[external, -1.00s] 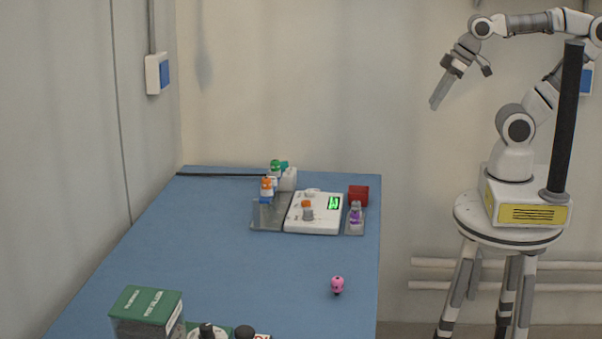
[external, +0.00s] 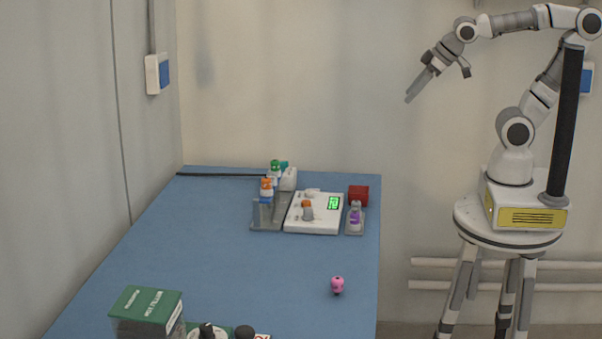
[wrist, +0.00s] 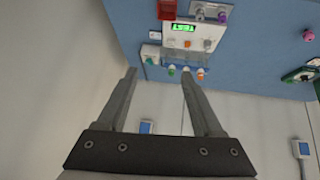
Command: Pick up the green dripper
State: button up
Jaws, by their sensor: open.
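In the wrist view the green dripper (wrist: 171,71) is small and far off, between the two finger lines. My gripper (external: 410,97) is high in the air to the right of the table, well apart from the dripper. In the wrist view my gripper (wrist: 158,73) has its fingers spread with nothing between them.
A pink item (external: 337,285) and a green-lidded box (external: 147,304) are nearer. The table's middle is clear.

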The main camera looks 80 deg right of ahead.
aim_at(275, 168)
jog(key=w+d+f+n+t+h+b, duration=0.15)
jog(key=w+d, duration=0.25)
jog(key=w, duration=0.5)
jog(key=w+d+f+t+b, duration=0.1)
jog(key=w+d+t+b, duration=0.2)
jog(key=w, duration=0.6)
jog(key=w+a+f+n+y+b, duration=0.1)
jog(key=w+f+n+y, duration=0.1)
jog(key=w+f+y, duration=0.35)
jog(key=w+a+f+n+y+b, duration=0.1)
jog(key=w+f+n+y+b, duration=0.15)
jog(key=f, duration=0.65)
jog(key=shift+t+y, duration=0.25)
jog(key=shift+y, duration=0.2)
jog(key=x, duration=0.4)
jog(key=b+x, duration=0.1)
jog(key=x, duration=0.7)
jog(key=shift+w+a+r+b, duration=0.15)
jog(key=shift+r+b, duration=0.1)
jog(key=shift+b, duration=0.1)
jog(key=b+x, duration=0.1)
jog(key=x, duration=0.4)
jog(key=shift+a+f+b, duration=0.2)
jog(key=shift+f+b, duration=0.1)
grip_shut()
